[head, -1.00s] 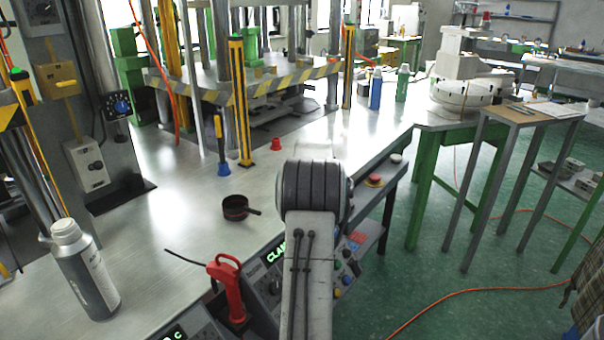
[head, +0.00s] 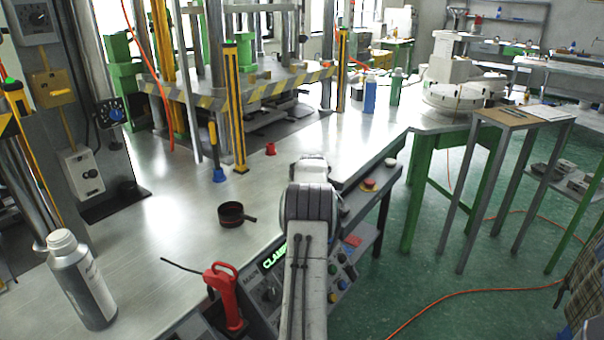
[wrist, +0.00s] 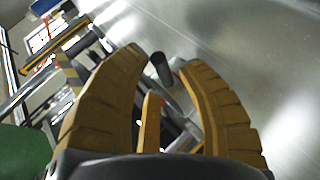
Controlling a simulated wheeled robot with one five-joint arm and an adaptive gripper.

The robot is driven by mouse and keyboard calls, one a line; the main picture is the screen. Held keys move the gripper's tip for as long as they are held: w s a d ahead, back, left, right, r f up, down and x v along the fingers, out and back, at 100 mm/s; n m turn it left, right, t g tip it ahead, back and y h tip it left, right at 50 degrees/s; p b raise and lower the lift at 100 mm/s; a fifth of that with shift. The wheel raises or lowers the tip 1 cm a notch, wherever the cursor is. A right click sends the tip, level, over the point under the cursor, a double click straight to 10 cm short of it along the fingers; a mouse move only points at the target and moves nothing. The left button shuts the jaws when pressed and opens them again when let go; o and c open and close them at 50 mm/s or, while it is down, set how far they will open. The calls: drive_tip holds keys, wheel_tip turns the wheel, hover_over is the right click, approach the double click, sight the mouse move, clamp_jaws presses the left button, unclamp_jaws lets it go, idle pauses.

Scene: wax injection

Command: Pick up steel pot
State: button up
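The steel pot (head: 231,215) looks like a small dark saucepan with a short handle pointing right. It stands upright on the bright metal bench (head: 150,240), left of my arm in the head view. My gripper's fingers are hidden in the head view, behind my arm. Nothing is seen held.
A grey bottle (head: 81,280) stands at the bench's left front. A red-handled tool (head: 224,294) and control panel are at the front edge. A press with striped edges (head: 270,88) stands behind, with a yellow post (head: 235,105). The bench around the pot is clear.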

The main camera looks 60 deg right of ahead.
drive_tip(key=shift+w+d+f, duration=0.1)
drive_tip(key=shift+d+f, duration=0.05)
drive_tip(key=shift+o, duration=0.2)
clamp_jaws()
idle(0.5)
